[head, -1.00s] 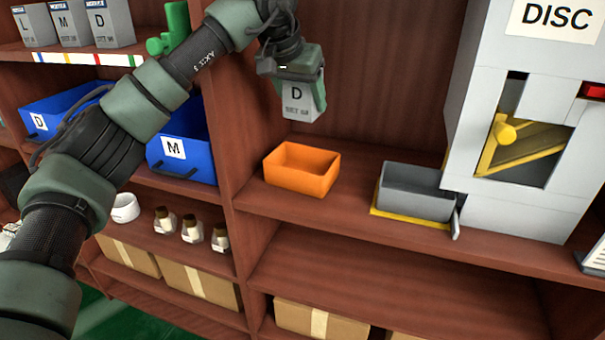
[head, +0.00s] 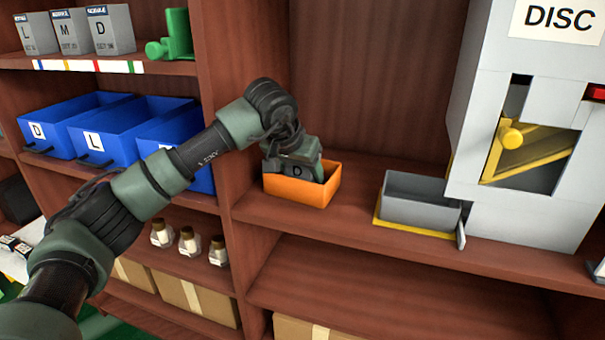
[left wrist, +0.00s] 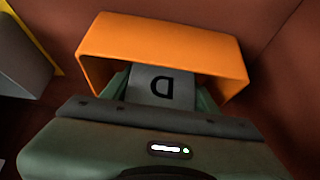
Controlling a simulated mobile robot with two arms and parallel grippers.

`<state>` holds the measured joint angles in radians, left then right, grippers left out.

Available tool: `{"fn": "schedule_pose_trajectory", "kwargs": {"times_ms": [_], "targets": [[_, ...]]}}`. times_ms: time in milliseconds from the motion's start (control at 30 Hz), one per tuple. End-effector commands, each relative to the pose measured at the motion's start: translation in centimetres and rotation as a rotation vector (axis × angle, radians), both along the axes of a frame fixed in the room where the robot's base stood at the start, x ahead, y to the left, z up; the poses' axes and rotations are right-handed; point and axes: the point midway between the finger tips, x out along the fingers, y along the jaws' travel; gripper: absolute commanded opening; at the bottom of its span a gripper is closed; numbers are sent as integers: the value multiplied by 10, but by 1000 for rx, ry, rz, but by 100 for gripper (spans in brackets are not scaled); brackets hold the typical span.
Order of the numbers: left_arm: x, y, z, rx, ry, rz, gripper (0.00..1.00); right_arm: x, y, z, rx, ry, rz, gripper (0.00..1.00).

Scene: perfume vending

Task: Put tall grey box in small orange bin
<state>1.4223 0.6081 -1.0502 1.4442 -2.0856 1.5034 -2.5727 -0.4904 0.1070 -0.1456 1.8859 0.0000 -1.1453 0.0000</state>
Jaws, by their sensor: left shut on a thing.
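The small orange bin (head: 301,192) stands on the middle shelf, left of the grey tray. My left gripper (head: 299,173) reaches down into it from above and is shut on the tall grey box (head: 296,171) marked D. The box's lower part is hidden by the bin's front wall. In the left wrist view the grey box (left wrist: 150,88) sits between the green fingers, inside the rim of the orange bin (left wrist: 165,38). I cannot tell whether the box touches the bin floor. My right gripper is not in view.
A grey tray (head: 420,199) on a yellow base stands right of the bin, by the DISC machine (head: 535,130). Blue bins (head: 100,120) are at the left, under a shelf with several grey boxes and a green object (head: 172,38). Bare shelf lies between bin and tray.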

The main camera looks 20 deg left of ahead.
Motion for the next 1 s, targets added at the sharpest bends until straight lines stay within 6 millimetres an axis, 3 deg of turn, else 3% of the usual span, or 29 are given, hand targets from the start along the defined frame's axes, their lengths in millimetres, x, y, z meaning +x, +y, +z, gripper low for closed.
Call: {"fn": "schedule_pose_trajectory", "kwargs": {"times_ms": [267, 300, 367, 767, 1000], "targets": [[0, 0, -2, 1, -1, 1, 8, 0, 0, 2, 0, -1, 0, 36], [0, 0, -2, 1, 0, 1, 67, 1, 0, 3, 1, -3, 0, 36], [0, 0, -2, 1, 0, 1, 81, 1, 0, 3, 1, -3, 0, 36], [-1, 0, 5, 0, -2, 0, 81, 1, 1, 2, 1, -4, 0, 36], [-24, 4, 43, 1, -5, 0, 81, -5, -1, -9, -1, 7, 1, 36]]}}
